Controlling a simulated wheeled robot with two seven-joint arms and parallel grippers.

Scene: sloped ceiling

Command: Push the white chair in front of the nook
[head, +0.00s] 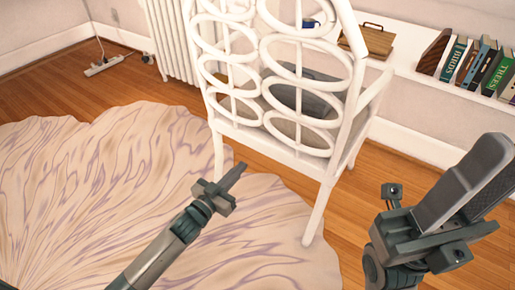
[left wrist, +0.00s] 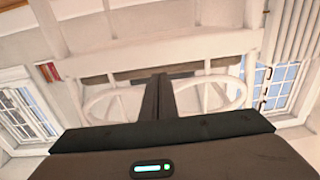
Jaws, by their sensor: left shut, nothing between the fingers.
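The white chair (head: 347,110) stands upright with its openwork back of oval rings toward me. A grey cushion (head: 300,97) shows through the rings. My left gripper (head: 240,170) is shut and empty, low in front of the chair's back near its left leg; I cannot tell if it touches. In the left wrist view, the shut fingers (left wrist: 160,95) point at white rails and rings, likely the chair's (left wrist: 105,102). My right gripper (head: 485,165) is right of the chair, apart from it; its jaw state is unclear. I cannot clearly make out the nook.
A patterned rug (head: 90,190) covers the wooden floor at left and reaches the chair's near leg. A white ledge (head: 403,68) behind holds several books (head: 470,65) and a wooden box (head: 375,40). A radiator (head: 170,40) and power strip (head: 103,66) are at back left.

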